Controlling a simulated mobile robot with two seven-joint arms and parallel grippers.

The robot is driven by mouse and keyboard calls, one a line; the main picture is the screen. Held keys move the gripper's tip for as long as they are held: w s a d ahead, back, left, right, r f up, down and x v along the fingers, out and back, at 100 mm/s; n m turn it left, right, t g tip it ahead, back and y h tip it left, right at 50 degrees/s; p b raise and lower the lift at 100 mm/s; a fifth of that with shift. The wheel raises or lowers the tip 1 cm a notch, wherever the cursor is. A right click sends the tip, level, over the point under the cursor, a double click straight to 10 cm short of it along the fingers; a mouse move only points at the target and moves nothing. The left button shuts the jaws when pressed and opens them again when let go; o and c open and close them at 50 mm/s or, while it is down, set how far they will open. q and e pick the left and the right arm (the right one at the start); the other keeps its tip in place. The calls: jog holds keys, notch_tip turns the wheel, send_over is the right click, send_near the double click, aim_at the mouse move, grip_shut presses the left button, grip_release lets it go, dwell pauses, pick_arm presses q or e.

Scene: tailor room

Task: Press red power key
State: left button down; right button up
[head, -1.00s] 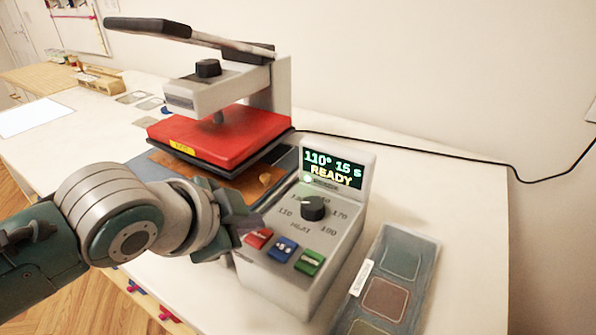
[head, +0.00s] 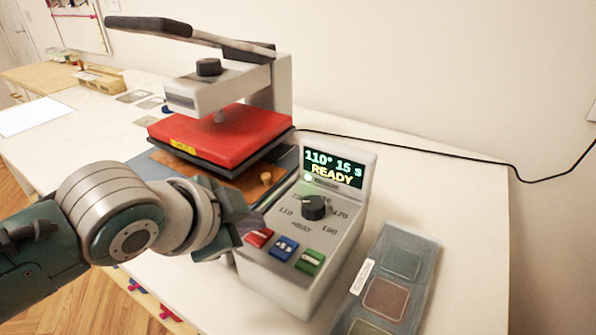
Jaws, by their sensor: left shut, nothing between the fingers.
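The control box (head: 290,275) stands on the white table beside the heat press. Its sloped face carries a red key (head: 259,237), a blue key (head: 283,248) and a green key (head: 309,260) in a row. Above them is a black dial (head: 314,207). The lit display (head: 333,169) reads "110° 15 s READY". My left gripper (head: 256,221) is shut and empty, its tips right at the upper left edge of the red key. I cannot tell whether they touch the key. My right gripper is not in view.
The heat press with its red plate (head: 208,136) and raised handle (head: 150,25) stands behind the control box. A swatch card (head: 408,246) lies to the right. A black cable (head: 440,157) crosses the back of the table (head: 465,240).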

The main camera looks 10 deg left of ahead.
aim_at(253, 240)
pick_arm(q)
jog(key=shift+f, duration=0.1)
dwell(0.3)
jog(key=shift+f, duration=0.3)
jog(key=shift+f+b, duration=0.15)
jog(key=shift+b, duration=0.15)
dwell(0.3)
jog(key=shift+r+p, duration=0.55)
jog(key=shift+p, duration=0.2)
notch_tip(253, 240, up, 6)
jog(key=p, duration=0.6)
jog(key=shift+r+p, duration=0.1)
jog(key=shift+p, duration=0.3)
